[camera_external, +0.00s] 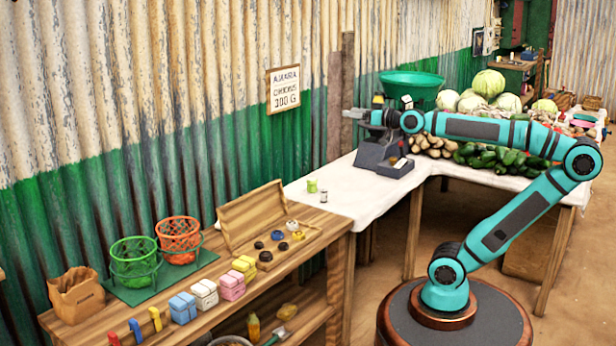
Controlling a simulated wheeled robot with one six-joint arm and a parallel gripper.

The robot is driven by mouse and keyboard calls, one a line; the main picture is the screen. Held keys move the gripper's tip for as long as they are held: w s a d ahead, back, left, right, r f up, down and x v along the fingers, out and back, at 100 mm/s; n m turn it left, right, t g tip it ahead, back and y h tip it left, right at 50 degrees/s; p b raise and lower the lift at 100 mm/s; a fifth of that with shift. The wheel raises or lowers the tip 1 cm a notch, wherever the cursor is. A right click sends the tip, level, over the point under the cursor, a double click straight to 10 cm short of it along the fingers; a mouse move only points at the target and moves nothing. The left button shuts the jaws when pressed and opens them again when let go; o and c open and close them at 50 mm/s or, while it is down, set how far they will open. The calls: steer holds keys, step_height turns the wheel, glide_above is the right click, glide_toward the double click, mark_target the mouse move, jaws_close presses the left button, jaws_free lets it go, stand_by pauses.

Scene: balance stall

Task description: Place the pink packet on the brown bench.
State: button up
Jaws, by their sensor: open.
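The pink packet (232,287) stands on the brown bench (325,221), near its front edge, between a white packet and a yellow one. My gripper (358,115) is far from it, up and to the right, above the dark scale (385,157) on the white-clothed table. The gripper is open, though its fingers are small in this view. I see nothing clearly held between them.
A blue packet (183,308), white packet (205,294) and yellow packet (244,268) stand in the same row. Green (134,262) and orange (179,240) baskets, a paper bag (77,294) and an open wooden box (252,213) are behind. Vegetables crowd the far table.

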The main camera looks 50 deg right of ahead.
steer(key=s+d+f+h, duration=0.2)
steer(key=s+d, duration=0.4)
steer(key=shift+s+d+f+m+g+h, duration=0.2)
steer(key=shift+s+f+m+g+h, duration=0.1)
steer(key=shift+h, duration=0.1)
